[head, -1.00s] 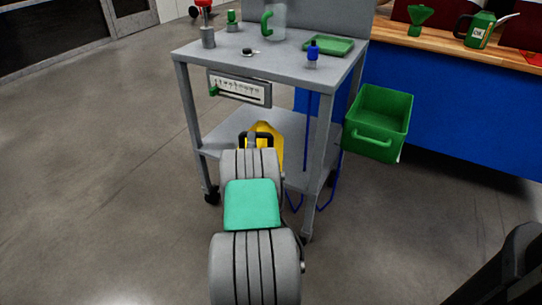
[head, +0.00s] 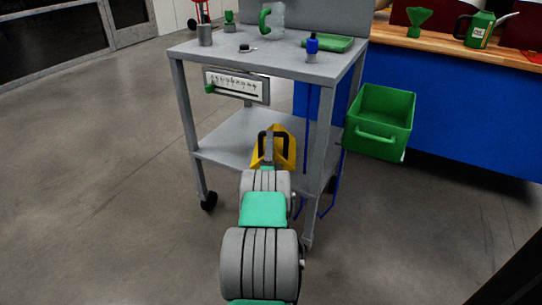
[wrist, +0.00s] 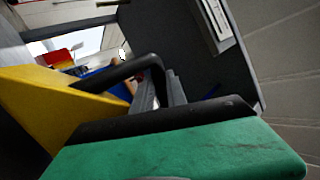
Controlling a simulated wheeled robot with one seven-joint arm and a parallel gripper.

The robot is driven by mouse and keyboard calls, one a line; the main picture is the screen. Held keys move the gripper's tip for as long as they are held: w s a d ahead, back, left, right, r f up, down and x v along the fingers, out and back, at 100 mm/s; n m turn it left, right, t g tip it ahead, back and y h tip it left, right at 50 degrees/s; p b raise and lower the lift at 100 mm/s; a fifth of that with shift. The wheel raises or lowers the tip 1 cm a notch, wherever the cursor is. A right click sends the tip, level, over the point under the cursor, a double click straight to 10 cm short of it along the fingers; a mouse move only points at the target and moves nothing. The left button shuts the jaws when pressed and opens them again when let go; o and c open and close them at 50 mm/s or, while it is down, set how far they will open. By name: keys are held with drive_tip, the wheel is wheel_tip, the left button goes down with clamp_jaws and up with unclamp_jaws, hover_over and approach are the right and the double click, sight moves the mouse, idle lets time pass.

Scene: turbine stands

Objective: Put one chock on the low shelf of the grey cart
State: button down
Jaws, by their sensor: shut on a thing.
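The yellow chock (head: 289,156) with a black handle is in my gripper (head: 268,149), which is shut on it. In the head view it overlaps the low shelf (head: 222,143) of the grey cart (head: 180,110), near the shelf's front edge. Whether it touches the shelf or hangs above it, I cannot tell. In the wrist view the chock's yellow side (wrist: 60,100) fills the left, with the black handle above it. My arm hides part of the chock and of the shelf's front edge.
The cart's top carries a green tray (head: 328,43), a blue-capped bottle (head: 312,46) and other small items. A gauge panel (head: 236,86) hangs under its front edge. A green bin (head: 384,112) is at the right. The visible low shelf looks clear left of the chock.

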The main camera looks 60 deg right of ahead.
drive_tip(key=shift+w+d+f+b, duration=0.1)
drive_tip(key=shift+d+f+b, duration=0.2)
drive_tip(key=shift+d+f, duration=0.25)
wheel_tip(320, 180, down, 3)
drive_tip(key=shift+d+f+b, duration=0.1)
drive_tip(key=shift+b, duration=0.6)
drive_tip(key=c, duration=1.3)
unclamp_jaws()
drive_tip(key=shift+c, duration=0.2)
drive_tip(key=shift+f, duration=0.1)
